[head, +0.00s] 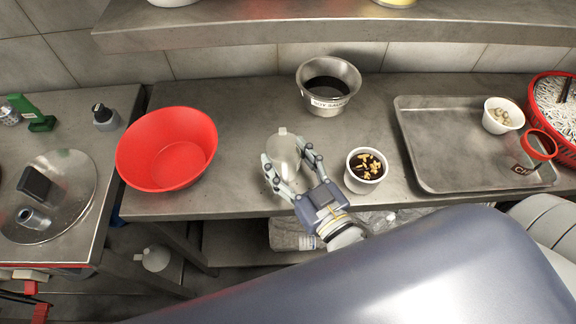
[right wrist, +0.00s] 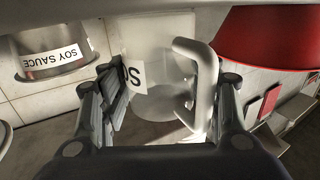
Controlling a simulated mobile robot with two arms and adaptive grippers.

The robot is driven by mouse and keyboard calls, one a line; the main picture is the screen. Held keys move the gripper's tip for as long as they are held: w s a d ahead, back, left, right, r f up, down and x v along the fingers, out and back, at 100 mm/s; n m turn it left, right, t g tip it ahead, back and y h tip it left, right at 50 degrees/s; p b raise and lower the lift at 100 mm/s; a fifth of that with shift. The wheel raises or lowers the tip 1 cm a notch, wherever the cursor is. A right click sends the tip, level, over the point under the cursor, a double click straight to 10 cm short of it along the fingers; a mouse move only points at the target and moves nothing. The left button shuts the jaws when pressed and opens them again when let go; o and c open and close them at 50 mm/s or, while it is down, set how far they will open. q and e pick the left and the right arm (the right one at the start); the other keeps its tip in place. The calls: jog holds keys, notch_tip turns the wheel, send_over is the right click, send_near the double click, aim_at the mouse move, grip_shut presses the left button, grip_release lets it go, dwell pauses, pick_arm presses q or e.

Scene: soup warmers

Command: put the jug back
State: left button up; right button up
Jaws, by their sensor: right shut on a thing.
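The jug (head: 283,146) is pale and translucent, with a handle and a partly visible label. My right gripper (head: 290,173) is shut on it, one finger on each side, at the middle of the steel counter. In the right wrist view the jug (right wrist: 155,98) sits between the fingers (right wrist: 165,105), with its handle toward the right finger. I cannot tell whether it touches the counter. A steel pot labelled soy sauce (head: 328,85), holding dark liquid, stands behind and to the right; it also shows in the right wrist view (right wrist: 52,52). My left gripper is not in view.
A red bowl (head: 166,150) stands left of the jug, and a white cup with dark soup and pale pieces (head: 366,170) stands right. A steel tray (head: 450,165) with small bowls lies further right. A shelf (head: 330,32) overhangs the back. Counter between red bowl and pot is clear.

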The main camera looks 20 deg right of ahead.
jog(key=shift+f, duration=0.3)
jog(key=o, duration=1.2)
jog(key=shift+o, duration=0.2)
jog(key=shift+s, duration=0.15)
jog(key=b+v, duration=0.1)
jog(key=v, duration=1)
jog(key=shift+s+r, duration=0.15)
jog(key=shift+s, duration=0.2)
